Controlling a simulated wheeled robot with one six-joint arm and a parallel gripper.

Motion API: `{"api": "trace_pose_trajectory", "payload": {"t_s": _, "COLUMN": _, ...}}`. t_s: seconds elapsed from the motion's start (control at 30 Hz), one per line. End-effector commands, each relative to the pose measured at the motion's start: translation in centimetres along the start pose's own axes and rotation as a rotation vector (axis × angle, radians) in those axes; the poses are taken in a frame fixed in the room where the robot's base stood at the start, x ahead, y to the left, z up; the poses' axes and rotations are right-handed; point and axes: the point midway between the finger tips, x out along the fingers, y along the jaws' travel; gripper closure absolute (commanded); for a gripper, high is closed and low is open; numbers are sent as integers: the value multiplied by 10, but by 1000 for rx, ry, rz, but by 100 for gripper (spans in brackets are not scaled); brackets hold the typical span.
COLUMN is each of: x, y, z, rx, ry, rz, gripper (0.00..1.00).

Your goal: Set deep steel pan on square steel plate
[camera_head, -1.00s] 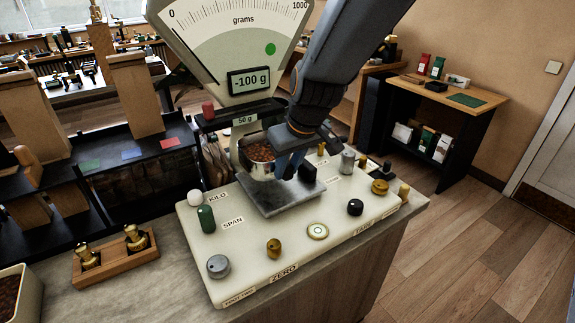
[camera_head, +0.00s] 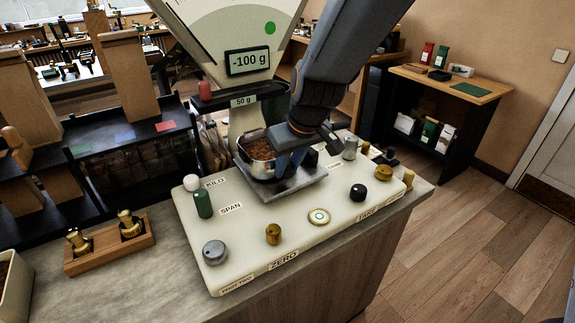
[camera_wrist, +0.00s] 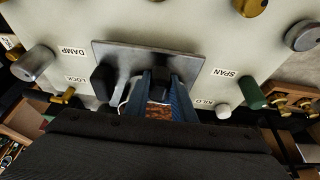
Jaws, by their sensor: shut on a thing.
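The deep steel pan (camera_head: 258,168), filled with brown beans, is upright over the back left part of the square steel plate (camera_head: 292,190). My gripper (camera_head: 290,160) is shut on the pan at its right side. I cannot tell whether the pan's base touches the plate; its lower edge overlaps the plate in the picture. In the wrist view, my gripper's blue fingers (camera_wrist: 161,86) reach over the plate (camera_wrist: 110,52), and the pan's brown contents (camera_wrist: 158,112) show between them.
The scale's display (camera_head: 249,60) reads -100 g. Knobs stand around the plate on the cream scale base: a green one (camera_head: 203,205), a black one (camera_head: 358,192) and a grey one (camera_head: 215,252). A wooden tray (camera_head: 110,247) with brass pieces lies to the left.

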Motion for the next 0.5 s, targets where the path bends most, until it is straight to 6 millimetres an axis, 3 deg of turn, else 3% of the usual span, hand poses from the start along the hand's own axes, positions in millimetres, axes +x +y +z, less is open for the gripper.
{"api": "trace_pose_trajectory", "payload": {"t_s": 0.5, "x": 7, "y": 0, "z": 3, "rx": 0, "ry": 0, "rz": 0, "gripper": 100}}
